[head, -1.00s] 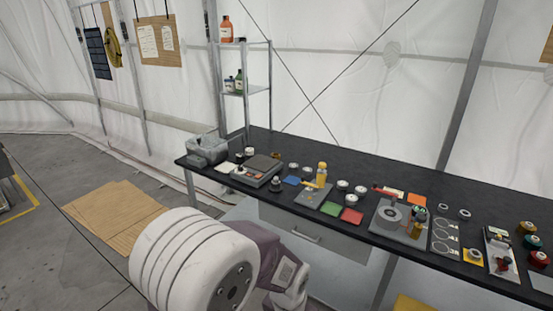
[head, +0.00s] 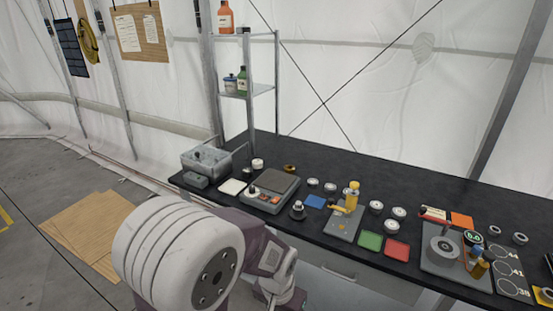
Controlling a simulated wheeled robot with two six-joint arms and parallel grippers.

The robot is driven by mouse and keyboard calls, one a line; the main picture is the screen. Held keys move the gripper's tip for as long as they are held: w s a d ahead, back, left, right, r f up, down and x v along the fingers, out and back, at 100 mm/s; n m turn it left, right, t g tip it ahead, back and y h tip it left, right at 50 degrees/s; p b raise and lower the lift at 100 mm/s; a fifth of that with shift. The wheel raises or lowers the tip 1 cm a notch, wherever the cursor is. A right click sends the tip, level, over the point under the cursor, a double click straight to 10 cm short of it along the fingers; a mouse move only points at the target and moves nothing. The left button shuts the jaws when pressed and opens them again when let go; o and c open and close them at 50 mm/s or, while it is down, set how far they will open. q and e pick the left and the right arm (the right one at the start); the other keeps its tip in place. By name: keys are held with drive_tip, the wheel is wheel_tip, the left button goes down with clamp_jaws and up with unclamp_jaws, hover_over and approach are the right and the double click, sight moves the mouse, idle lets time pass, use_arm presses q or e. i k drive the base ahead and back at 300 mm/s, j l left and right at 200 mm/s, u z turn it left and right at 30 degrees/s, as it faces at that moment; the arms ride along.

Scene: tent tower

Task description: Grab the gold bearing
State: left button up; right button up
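A small gold-coloured ring (head: 290,169), which looks like the gold bearing, lies on the dark bench top (head: 340,166) just behind the scale (head: 270,190). It is small in the picture, so its details are unclear. Several silver-and-white round bearings are on the bench, among them one right of the ring (head: 313,183) and two further right (head: 376,207). One of my arms shows at the bottom, its white shoulder and purple link in front of the bench. Neither gripper is in view.
A grey bin (head: 206,158) stands at the bench's left end. A yellow-topped press (head: 347,210), green tray (head: 370,240), red tray (head: 397,249) and grey fixture (head: 445,250) line the front. A metal shelf (head: 277,95) with bottles rises behind. The back strip is mostly clear.

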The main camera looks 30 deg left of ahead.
sight(289, 168)
drive_tip(key=i+j, duration=0.15)
drive_tip(key=j, duration=0.2)
drive_tip(key=i+j, duration=0.15)
drive_tip(key=j, duration=0.25)
drive_tip(key=i+j, duration=0.15)
drive_tip(key=j, duration=0.2)
drive_tip(key=i+j, duration=0.15)
drive_tip(key=j, duration=0.25)
drive_tip(key=i+j, duration=0.15)
drive_tip(key=j, duration=0.2)
drive_tip(key=i+j, duration=0.1)
drive_tip(key=j, duration=0.3)
